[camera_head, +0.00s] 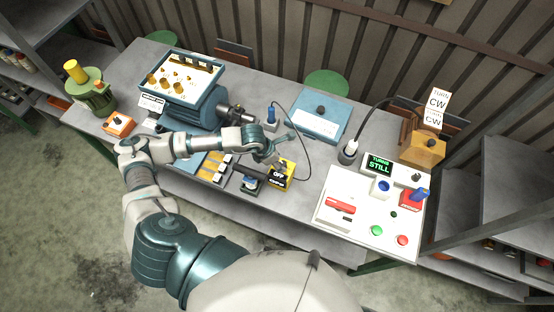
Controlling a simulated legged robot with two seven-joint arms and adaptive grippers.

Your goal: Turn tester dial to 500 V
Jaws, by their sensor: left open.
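The tester appears to be the small yellow box (289,183) near the front edge of the bench, with a black display reading "OFF". Its dial cannot be made out, and my left gripper covers part of the box's back side. My left gripper (277,160) is open, at or just above the back left of the yellow box. Contact with it cannot be told. My left arm comes in from the left across the bench. My right gripper is not in view.
A blue motor with an open terminal box (181,78) stands at the left. A flat blue box (321,117) lies behind. A white control panel (353,222) with a "TURNS STILL" display is at the right.

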